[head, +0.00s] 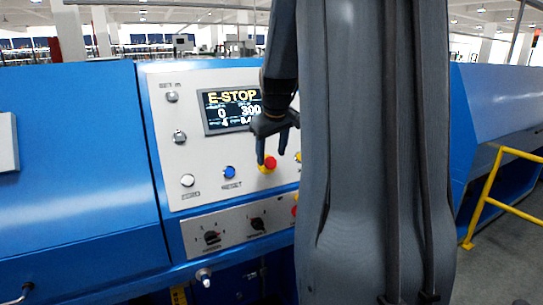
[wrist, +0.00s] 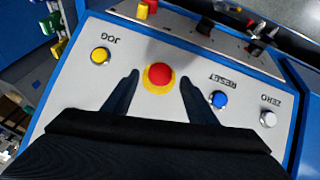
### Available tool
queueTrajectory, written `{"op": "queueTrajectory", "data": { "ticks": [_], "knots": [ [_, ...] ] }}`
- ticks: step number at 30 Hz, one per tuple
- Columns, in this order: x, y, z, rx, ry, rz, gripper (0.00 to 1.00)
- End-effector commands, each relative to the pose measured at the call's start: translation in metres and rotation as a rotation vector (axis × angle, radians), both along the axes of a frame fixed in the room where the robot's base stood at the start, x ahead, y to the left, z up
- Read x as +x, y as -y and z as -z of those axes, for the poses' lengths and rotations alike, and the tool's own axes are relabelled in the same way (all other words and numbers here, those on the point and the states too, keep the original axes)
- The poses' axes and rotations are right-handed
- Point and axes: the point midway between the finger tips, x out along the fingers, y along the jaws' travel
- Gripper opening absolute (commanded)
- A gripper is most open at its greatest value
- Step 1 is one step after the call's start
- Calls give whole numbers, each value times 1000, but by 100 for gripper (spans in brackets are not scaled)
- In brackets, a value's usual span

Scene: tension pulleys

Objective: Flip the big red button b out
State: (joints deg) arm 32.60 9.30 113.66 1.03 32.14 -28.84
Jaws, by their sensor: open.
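The big red button (head: 269,162) sits on a yellow ring on the light grey control panel, below the display. In the wrist view the red button (wrist: 158,76) lies between the two fingertips of my gripper (wrist: 158,82), with a gap on each side. My gripper (head: 272,153) is open, and its fingers point at the panel around the button. I cannot tell whether the fingertips touch the panel. The display (head: 231,108) reads E-STOP.
A blue RESET button (wrist: 218,99), a white ZERO button (wrist: 268,118) and a yellow JOG button (wrist: 101,55) are near the red one. Black rotary knobs (head: 212,237) are on the lower panel. A yellow railing (head: 490,190) stands at the right.

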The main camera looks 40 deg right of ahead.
Motion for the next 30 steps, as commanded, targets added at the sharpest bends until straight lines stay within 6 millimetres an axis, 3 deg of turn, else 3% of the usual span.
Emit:
{"op": "queueTrajectory", "data": {
  "ticks": [7, 17, 27, 30],
  "knots": [
    [9, 5, 23, 1, -1, 0, 52],
    [10, 6, 26, 0, 0, 0, 52],
    [10, 5, 26, 1, 0, 0, 0],
    [10, 5, 26, 1, 0, 0, 0]
  ]
}}
